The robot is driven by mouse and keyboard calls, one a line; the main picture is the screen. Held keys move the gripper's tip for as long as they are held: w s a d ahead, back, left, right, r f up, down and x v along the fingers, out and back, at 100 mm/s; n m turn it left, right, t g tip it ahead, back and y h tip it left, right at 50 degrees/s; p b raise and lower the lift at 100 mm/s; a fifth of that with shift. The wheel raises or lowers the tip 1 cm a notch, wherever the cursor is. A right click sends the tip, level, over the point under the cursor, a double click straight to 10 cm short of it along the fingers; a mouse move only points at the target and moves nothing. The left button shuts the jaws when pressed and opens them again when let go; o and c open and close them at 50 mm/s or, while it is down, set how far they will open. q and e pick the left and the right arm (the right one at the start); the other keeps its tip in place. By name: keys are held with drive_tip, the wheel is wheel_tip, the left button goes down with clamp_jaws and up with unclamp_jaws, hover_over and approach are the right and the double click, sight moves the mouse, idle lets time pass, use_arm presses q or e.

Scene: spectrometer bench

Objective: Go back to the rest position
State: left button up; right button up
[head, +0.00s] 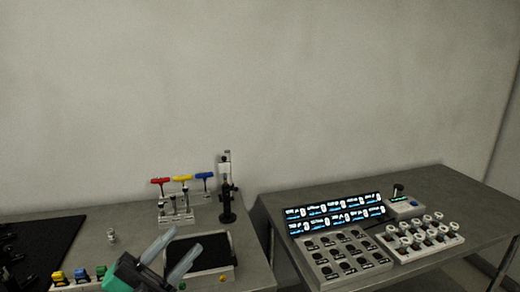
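My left gripper (187,240) shows at the bottom of the head view, over the front of the left bench (100,207). Its two pale grey fingers point up and to the right, with a gap between them. Nothing shows between the fingers, so it looks open and empty. A dark-topped tray (232,262) lies behind and beneath the fingers, and part of it is hidden by them. I cannot tell how high the gripper is above the tray. My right gripper is not in view.
A rack (176,217) holds red, yellow and blue T-handled tools. A black post stand (227,213) is beside it. Coloured clips (80,275) sit at front left, near a black board (50,240). The right table (440,185) carries lit displays (335,213), a knob panel (345,257) and a white-knobbed tray (420,238).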

use_arm(q)
drive_tip(key=w+a+f+n+t+y, duration=0.4)
drive_tip(key=a+f+n+t+y, duration=0.5)
drive_tip(key=n+y, duration=0.9)
drive_tip(key=s+a+f+n+g+y, duration=0.2)
drive_tip(key=f+g, duration=0.3)
drive_tip(key=f, duration=0.3)
drive_tip(key=s+a+f+n+g+y, duration=0.15)
drive_tip(key=f+g, duration=0.25)
drive_tip(key=f, duration=0.4)
drive_tip(key=s+d+f+n+g+h, duration=0.1)
drive_tip(key=s+d+f+g+h, duration=0.15)
drive_tip(key=s+f+g, duration=1.2)
drive_tip(key=s+f+t+y, duration=0.1)
drive_tip(key=s+f+t, duration=0.15)
drive_tip(key=f, duration=2.65)
drive_tip(key=s+a+f+g, duration=0.1)
drive_tip(key=s+a+f, duration=0.2)
drive_tip(key=s+f, duration=1.8)
drive_tip(key=shift+f+g, duration=0.3)
drive_tip(key=shift+f, duration=0.55)
drive_tip(key=shift+w, duration=0.1)
